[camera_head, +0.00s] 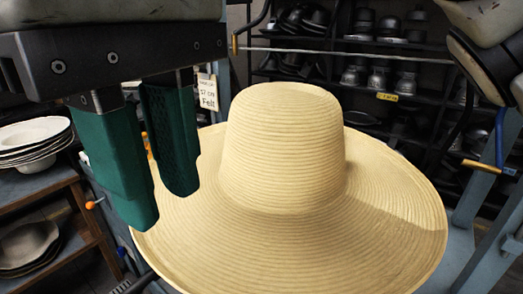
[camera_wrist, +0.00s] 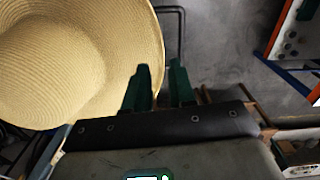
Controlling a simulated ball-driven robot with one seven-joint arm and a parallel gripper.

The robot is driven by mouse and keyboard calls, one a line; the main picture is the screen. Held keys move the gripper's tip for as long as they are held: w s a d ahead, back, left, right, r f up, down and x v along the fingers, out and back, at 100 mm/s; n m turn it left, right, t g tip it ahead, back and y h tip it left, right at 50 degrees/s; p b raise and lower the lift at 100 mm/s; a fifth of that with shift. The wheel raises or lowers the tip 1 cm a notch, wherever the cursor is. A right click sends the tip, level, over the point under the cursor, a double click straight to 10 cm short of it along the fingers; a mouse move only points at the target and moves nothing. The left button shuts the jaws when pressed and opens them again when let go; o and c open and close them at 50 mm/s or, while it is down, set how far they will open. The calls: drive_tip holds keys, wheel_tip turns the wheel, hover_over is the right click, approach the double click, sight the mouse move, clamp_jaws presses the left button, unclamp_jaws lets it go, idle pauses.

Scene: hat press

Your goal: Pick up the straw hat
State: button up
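The straw hat (camera_head: 285,150) is tan with a tall round crown and a wide ribbed brim. It sits crown up in the middle of the head view and fills the left of the wrist view (camera_wrist: 60,60). My gripper (camera_head: 160,207) has two green fingers pointing down at the left edge of the brim, with a gap between them. In the wrist view my gripper (camera_wrist: 160,72) shows one finger over the brim's edge and the other just outside it. I cannot tell whether the fingers touch the brim. What supports the hat is mostly hidden beneath it.
Stacked pale hats or dishes (camera_head: 35,140) lie on a wooden shelf (camera_head: 50,185) at the left. A paper tag marked "Felt" (camera_head: 208,92) hangs behind my fingers. Dark shelves with metal forms (camera_head: 385,75) stand behind. Blue-grey machine frame parts (camera_head: 490,225) stand close at the right.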

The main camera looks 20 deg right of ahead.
hover_over(189, 285)
drive_tip(key=f, duration=0.4)
drive_tip(key=shift+w+a+f, duration=0.1)
drive_tip(key=shift+w+f, duration=0.1)
drive_tip(key=shift+f, duration=0.15)
drive_tip(key=shift+s+f, duration=0.2)
drive_tip(key=shift+f, duration=2.55)
drive_tip(key=shift+c, duration=0.5)
clamp_jaws()
